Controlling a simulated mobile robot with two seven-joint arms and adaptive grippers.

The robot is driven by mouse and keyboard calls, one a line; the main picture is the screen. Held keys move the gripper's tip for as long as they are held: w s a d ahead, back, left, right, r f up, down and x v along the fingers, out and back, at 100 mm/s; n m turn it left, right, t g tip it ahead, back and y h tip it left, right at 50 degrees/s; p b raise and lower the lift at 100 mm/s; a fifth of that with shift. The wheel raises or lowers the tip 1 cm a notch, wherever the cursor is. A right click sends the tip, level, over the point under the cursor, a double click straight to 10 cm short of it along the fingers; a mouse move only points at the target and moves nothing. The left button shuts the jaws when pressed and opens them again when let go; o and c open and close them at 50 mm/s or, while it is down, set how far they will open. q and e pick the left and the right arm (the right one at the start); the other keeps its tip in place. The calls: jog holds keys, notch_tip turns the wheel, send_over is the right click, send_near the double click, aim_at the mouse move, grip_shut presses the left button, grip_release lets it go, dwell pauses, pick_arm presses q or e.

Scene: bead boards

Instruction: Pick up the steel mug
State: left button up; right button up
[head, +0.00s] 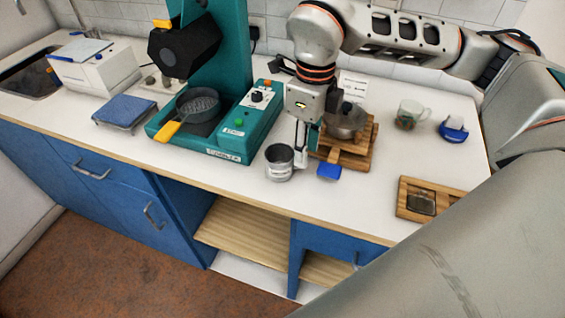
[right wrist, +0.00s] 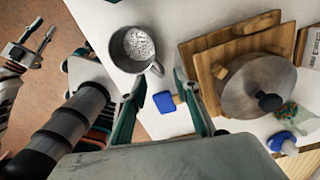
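The steel mug (head: 280,162) stands upright near the counter's front edge. In the right wrist view the mug (right wrist: 133,46) shows from above, with pale speckled stuff inside and its handle toward my gripper. My right gripper (head: 301,157) points down just to the right of the mug in the head view and partly hides the things behind it. In the right wrist view its two fingers (right wrist: 164,108) are apart with nothing held between them; the mug lies outside them. What seems to be my left gripper (right wrist: 38,38) shows over the floor at that view's left edge.
A blue-ended wooden piece (head: 328,171) and a wooden stand with a lidded metal pot (head: 345,121) are close right of my gripper. A teal machine (head: 233,139) stands left of the mug. A glass mug (head: 411,114) and wooden tray (head: 408,212) are farther right.

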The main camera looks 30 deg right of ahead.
aim_at(279, 158)
jog(key=shift+f, duration=1.95)
grip_shut()
